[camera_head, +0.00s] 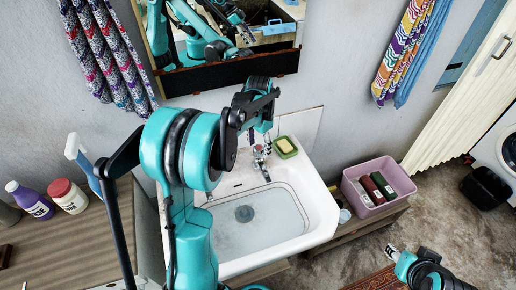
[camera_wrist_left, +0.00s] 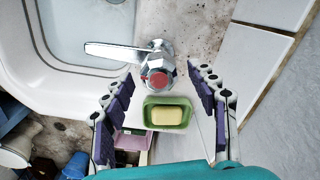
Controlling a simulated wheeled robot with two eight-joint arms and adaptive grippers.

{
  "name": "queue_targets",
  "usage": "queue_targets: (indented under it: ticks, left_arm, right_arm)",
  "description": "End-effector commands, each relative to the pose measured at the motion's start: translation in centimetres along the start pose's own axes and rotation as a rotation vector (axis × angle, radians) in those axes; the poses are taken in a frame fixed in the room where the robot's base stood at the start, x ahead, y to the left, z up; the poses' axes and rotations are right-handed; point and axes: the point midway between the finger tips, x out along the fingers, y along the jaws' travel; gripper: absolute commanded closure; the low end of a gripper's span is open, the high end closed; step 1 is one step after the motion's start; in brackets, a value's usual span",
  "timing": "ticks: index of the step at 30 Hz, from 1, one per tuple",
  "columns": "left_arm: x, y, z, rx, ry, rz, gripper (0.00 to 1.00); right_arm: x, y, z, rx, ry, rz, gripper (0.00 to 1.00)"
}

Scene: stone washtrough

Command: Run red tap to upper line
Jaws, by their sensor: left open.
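The red tap (camera_wrist_left: 158,79) is a chrome fitting with a red cap, and its long metal arm extends left over the basin in the left wrist view. In the head view the tap (camera_head: 261,160) stands at the back of the white basin (camera_head: 318,222). A thin dark line runs around the basin's inner wall. No running stream is visible, and I cannot tell the water level. My left gripper (camera_wrist_left: 160,82) is open, its purple-padded fingers on either side of the red cap, apart from it. My right gripper (camera_head: 392,251) is low at the right, its fingers too small to judge.
A green soap dish (camera_wrist_left: 168,113) with yellow soap sits close beside the tap, between my left fingers. A mirror (camera_head: 230,73) hangs above. A pink crate (camera_head: 360,206) with bottles stands right of the basin. Bottles (camera_head: 68,196) stand on the left counter.

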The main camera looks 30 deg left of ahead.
Motion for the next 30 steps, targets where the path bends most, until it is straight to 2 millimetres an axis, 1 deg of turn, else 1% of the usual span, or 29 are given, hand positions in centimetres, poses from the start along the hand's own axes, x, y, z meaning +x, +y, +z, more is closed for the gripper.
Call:
queue_targets:
  ticks: [2,9,11,12,15,23,30]
  left_arm:
    - [0.36,-0.01,-0.01,0.000,0.000,0.000,0.41]
    - [0.34,0.00,-0.01,0.000,0.000,0.000,0.41]
    - [0.34,0.00,-0.01,0.000,0.000,0.000,0.57]
    - [0.34,0.00,-0.01,0.000,0.000,0.000,0.68]
    - [0.33,-0.01,-0.01,0.000,0.000,-0.001,0.91]
    - [0.30,-0.05,0.00,-0.017,0.000,-0.001,0.91]
    - [0.23,-0.09,0.00,-0.122,0.001,-0.002,0.91]
  right_arm:
    - [0.12,0.00,0.08,0.000,0.000,0.000,0.60]
    - [0.07,0.00,0.04,0.000,0.000,0.000,0.60]
    - [0.07,0.00,0.04,0.000,0.000,0.000,0.60]
    - [0.07,0.00,0.04,0.000,0.000,0.000,0.60]
    - [0.07,0.00,0.04,0.000,0.000,0.000,0.60]
    - [-0.02,0.00,-0.02,0.000,0.000,0.000,0.60]
    - [-0.50,0.00,-0.36,0.000,0.000,0.000,0.60]
